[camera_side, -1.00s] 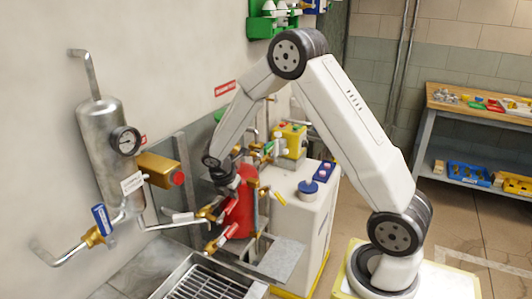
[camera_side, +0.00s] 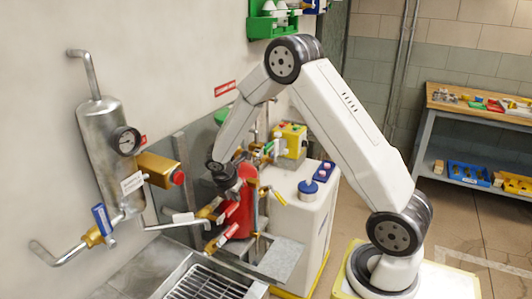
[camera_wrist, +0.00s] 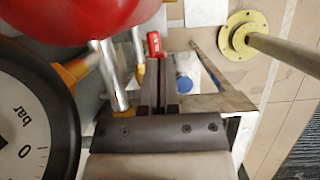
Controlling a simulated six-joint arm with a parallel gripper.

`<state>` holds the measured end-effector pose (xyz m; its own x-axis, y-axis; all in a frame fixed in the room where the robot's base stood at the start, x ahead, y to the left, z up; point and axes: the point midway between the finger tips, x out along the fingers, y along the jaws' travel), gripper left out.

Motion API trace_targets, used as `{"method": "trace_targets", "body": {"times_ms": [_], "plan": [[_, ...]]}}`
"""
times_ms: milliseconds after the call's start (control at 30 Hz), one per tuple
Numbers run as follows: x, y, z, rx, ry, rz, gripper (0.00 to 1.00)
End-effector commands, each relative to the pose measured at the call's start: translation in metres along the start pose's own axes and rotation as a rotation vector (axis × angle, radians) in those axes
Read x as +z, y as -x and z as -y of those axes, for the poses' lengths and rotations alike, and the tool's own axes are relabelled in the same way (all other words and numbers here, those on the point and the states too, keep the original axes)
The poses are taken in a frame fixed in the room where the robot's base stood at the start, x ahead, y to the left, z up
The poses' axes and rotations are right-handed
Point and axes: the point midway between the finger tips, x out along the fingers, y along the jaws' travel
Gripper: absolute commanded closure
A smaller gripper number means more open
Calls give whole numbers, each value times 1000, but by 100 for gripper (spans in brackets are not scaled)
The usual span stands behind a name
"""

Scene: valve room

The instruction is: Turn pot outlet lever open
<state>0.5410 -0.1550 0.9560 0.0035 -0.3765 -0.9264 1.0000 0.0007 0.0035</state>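The red pot (camera_side: 236,212) stands beside the white cabinet in the side view, with brass valves and red-handled levers (camera_side: 224,238) at its lower left. In the wrist view the pot (camera_wrist: 75,15) fills the upper left. A red lever end (camera_wrist: 154,43) shows just beyond the fingertips of my gripper (camera_wrist: 153,68). My fingers are close together with a narrow gap, and no clear grip on the lever shows. In the side view my gripper (camera_side: 226,180) is by the pot's upper left, its fingers largely hidden. I cannot tell which lever is the outlet's.
A large pressure gauge (camera_wrist: 22,125) is close at left in the wrist view. A grey wall cylinder (camera_side: 103,150) has a blue-handled valve (camera_side: 101,220) below. A metal drain tray (camera_side: 205,283) lies in front. A yellow flanged pipe (camera_wrist: 240,35) stands at right.

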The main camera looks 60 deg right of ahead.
Motion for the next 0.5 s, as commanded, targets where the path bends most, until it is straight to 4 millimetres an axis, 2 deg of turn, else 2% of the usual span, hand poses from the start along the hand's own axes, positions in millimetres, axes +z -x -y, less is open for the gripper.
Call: {"method": "trace_targets", "body": {"times_ms": [100, 267, 500], "plan": [[0, -1, 2, -7, 1, -1, 100], [0, 9, 2, -6, 1, 0, 100], [0, 36, 0, 1, 1, 1, 100]]}}
